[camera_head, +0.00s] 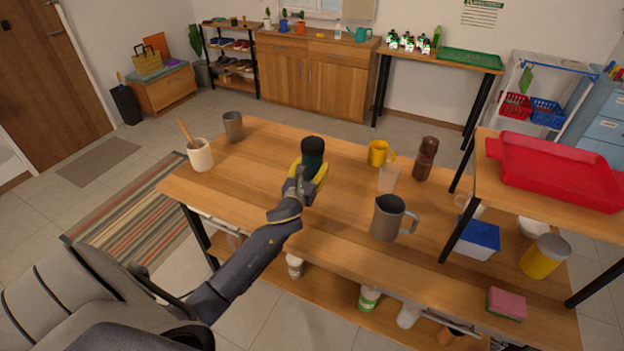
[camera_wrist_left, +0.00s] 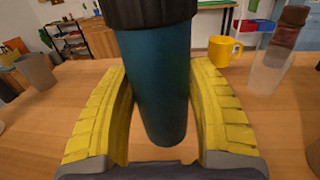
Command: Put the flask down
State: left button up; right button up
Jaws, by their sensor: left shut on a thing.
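The flask (camera_head: 312,158) is a dark teal cylinder with a black lid, upright at the middle of the wooden table (camera_head: 270,150). My left gripper (camera_head: 308,175) is shut on the flask, with its yellow fingers on either side of the body. In the left wrist view the flask (camera_wrist_left: 155,80) stands between the yellow fingers, its rounded lower end showing near the palm. I cannot tell whether its base touches the table. My right gripper does not show in either view.
A grey cup (camera_head: 233,126) and a cream utensil pot (camera_head: 200,155) stand at the left. A yellow mug (camera_head: 379,153), a clear glass (camera_head: 388,179), a brown grinder (camera_head: 426,159) and a grey pitcher (camera_head: 387,217) stand to the right. A raised shelf holds a red tray (camera_head: 555,172).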

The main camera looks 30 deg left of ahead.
aim_at(312, 178)
pick_arm(q)
jog(key=shift+f, duration=2.35)
jog(key=o, duration=1.3)
jog(key=shift+f, duration=0.15)
jog(key=shift+o, duration=0.2)
jog(key=v, duration=1.2)
